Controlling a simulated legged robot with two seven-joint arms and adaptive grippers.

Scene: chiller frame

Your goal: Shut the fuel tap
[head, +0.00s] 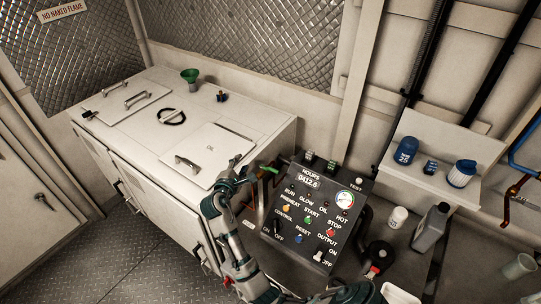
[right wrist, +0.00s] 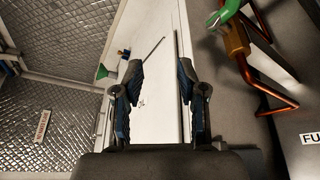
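The fuel tap has a green lever (head: 268,169) in the head view, beside the chest's right end and left of the control panel. In the right wrist view the lever (right wrist: 226,12) sits at the top right, above a brass valve body (right wrist: 236,40) on copper pipe. My right gripper (head: 246,166) is just left of the lever. In the right wrist view its two fingers (right wrist: 158,82) are apart with nothing between them, and the tap lies to their right, clear of them. My left gripper is in neither view.
A white chest (head: 262,122) with lids and handles stands left. The black control panel (head: 310,215) with switches and a gauge is close to my right arm. A shelf (head: 440,150) holds blue filters. A grey bottle (head: 430,228) and white jar (head: 398,217) stand right.

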